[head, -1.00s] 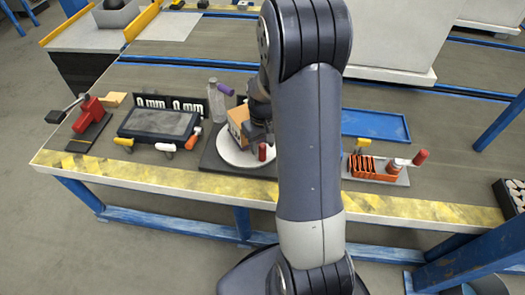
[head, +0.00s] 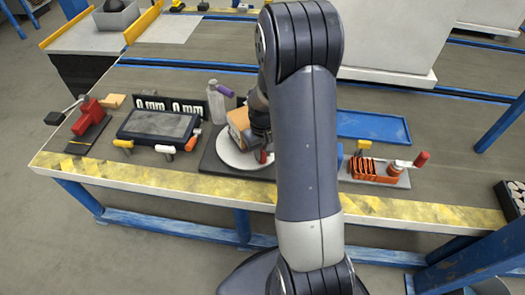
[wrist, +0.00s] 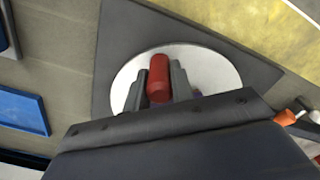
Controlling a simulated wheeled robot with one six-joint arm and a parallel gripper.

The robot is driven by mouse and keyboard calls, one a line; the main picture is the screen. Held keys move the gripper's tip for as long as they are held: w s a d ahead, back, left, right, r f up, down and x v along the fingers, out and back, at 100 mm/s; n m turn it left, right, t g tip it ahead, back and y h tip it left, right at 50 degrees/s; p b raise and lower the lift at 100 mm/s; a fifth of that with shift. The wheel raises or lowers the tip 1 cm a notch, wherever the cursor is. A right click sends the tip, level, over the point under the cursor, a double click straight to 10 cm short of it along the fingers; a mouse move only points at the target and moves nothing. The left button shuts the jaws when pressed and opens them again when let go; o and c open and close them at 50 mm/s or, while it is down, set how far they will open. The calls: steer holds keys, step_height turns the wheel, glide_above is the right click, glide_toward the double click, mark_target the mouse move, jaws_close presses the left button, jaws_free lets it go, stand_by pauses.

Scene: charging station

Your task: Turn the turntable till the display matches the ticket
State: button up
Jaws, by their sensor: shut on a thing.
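The turntable is a pale round plate (head: 232,157) on a dark square base; it also shows in the wrist view (wrist: 210,68). A red upright knob (wrist: 159,78) stands on the plate. My gripper (wrist: 160,84) has a finger on each side of the knob and is shut on it. A tan box (head: 238,124) sits on the plate, partly hidden by my gripper. Two black panels reading "0 mm" (head: 170,104) stand behind a dark tablet-like screen (head: 160,126). I cannot tell which object is the ticket.
A clear bottle (head: 214,100) and a purple-capped item stand behind the turntable. A red vise-like tool (head: 90,112) is at the left. A blue tray (head: 372,127) and an orange rack (head: 375,170) lie to the right. Yellow, white and orange-handled tools lie near the front edge.

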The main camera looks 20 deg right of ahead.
jaws_close()
steer(key=shift+d, duration=0.15)
